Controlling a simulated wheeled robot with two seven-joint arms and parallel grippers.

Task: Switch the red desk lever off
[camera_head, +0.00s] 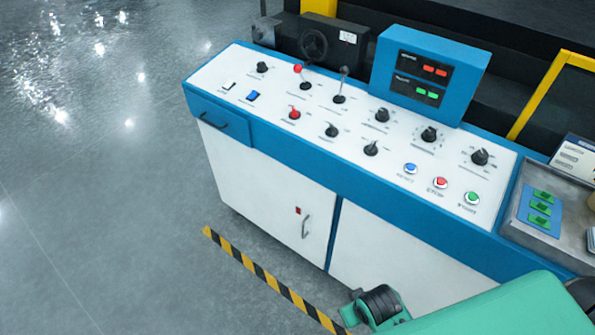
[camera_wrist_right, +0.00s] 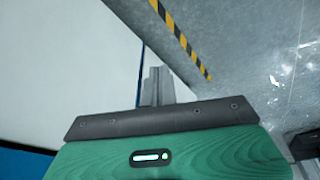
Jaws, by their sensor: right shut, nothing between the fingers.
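The red desk lever (camera_head: 298,69) stands at the back left of the white control panel (camera_head: 215,73). It has a red ball tip on a thin stem that leans up and left from a dark base. My right gripper shows in the right wrist view (camera_wrist_right: 157,76), with its grey fingers together and nothing between them. It hangs in front of the white cabinet, low over the floor side and well away from the lever. In the head view my green right arm comes in at the bottom right, and its fingers cannot be made out. My left gripper is not in view.
A black-tipped lever (camera_head: 344,71) stands right of the red one. A red knob (camera_head: 294,114), several black knobs and a blue switch (camera_head: 253,96) sit nearby. A blue display box (camera_head: 432,74) rises behind the panel. The floor (camera_head: 90,200) at left is clear.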

